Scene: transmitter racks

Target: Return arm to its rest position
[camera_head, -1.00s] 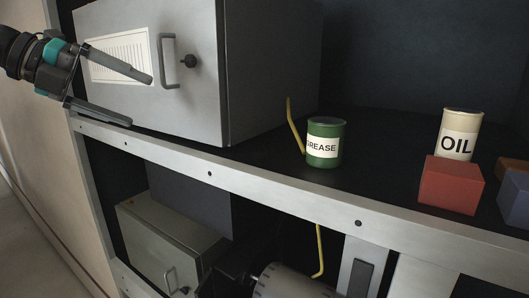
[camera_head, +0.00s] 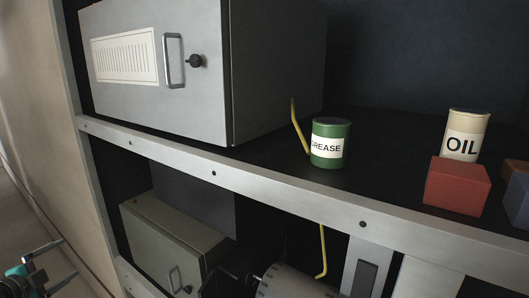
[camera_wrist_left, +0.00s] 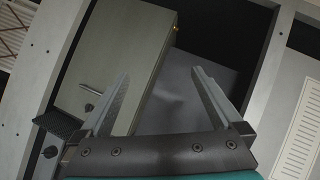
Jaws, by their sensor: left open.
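My left gripper (camera_head: 58,264) is at the lower left corner of the head view, partly cut off by the frame edge. It is in front of the rack's left side, apart from the shelves. In the left wrist view its two fingers (camera_wrist_left: 161,74) are spread apart with nothing between them. Beyond them in that view is a grey-green box (camera_wrist_left: 125,55) with a handle, which also stands on the lower shelf in the head view (camera_head: 172,245). My right gripper is in neither view.
The upper shelf (camera_head: 200,160) holds a grey cabinet (camera_head: 205,110) with a closed door, a green grease can (camera_head: 331,143), an oil can (camera_head: 466,135) and a red block (camera_head: 457,187). A yellow rod (camera_head: 298,128) stands beside the grease can. The rack post (camera_head: 72,60) is right of the wall.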

